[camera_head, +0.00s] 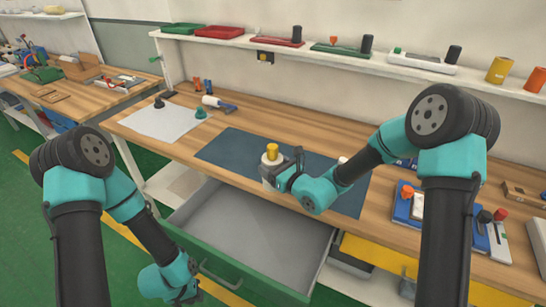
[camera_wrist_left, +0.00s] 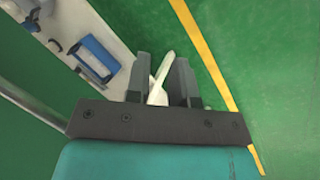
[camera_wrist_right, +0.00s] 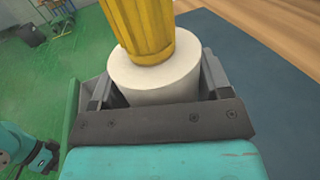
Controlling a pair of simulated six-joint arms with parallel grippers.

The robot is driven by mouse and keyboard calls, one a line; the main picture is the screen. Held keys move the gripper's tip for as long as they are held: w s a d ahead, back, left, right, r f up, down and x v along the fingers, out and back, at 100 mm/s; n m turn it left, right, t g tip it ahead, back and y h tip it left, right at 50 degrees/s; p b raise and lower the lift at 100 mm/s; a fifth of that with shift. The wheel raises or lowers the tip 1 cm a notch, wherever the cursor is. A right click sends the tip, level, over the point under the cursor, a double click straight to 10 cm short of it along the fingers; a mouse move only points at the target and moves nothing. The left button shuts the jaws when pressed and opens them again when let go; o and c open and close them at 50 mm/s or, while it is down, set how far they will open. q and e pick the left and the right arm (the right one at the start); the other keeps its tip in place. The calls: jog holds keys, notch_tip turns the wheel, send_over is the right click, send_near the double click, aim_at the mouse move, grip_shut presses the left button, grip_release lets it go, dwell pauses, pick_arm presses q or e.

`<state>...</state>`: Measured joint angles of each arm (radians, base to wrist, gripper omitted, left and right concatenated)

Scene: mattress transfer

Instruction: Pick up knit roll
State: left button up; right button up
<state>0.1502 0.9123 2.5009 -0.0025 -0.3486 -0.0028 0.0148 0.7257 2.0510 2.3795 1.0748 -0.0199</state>
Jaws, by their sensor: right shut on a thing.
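A white cylindrical roll (camera_wrist_right: 155,90) with a yellow ribbed piece (camera_wrist_right: 143,28) on top stands upright between the fingers of my right gripper (camera_wrist_right: 157,88). In the head view the white roll (camera_head: 267,172) and its yellow top (camera_head: 272,150) are at the dark mat (camera_head: 225,150). The roll's base is partly hidden by my right gripper (camera_head: 290,172). My left gripper (camera_head: 190,293) is low in front of the workbench, beside the open drawer. In the left wrist view its fingers (camera_wrist_left: 160,78) are apart, with a pale pointed thing showing between them; I cannot tell what it is.
The green-fronted drawer (camera_head: 230,272) is pulled out with a bare grey inside. A white sheet (camera_head: 158,121) with small items lies at the bench's left. Blue and white blocks (camera_head: 405,203) are at the right. A shelf (camera_head: 330,50) with trays runs along the back.

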jog(key=shift+s+r, duration=0.15)
jog(key=shift+s, duration=0.65)
jog(key=shift+w, duration=0.2)
jog(key=w+d, duration=0.1)
jog(key=w, duration=1.4)
jog(key=shift+w, duration=0.3)
dwell(1.8)
jog(key=shift+f, duration=2.45)
pick_arm(q)
jog(key=shift+o, duration=0.4)
jog(key=o, duration=0.7)
jog(key=shift+c, duration=0.2)
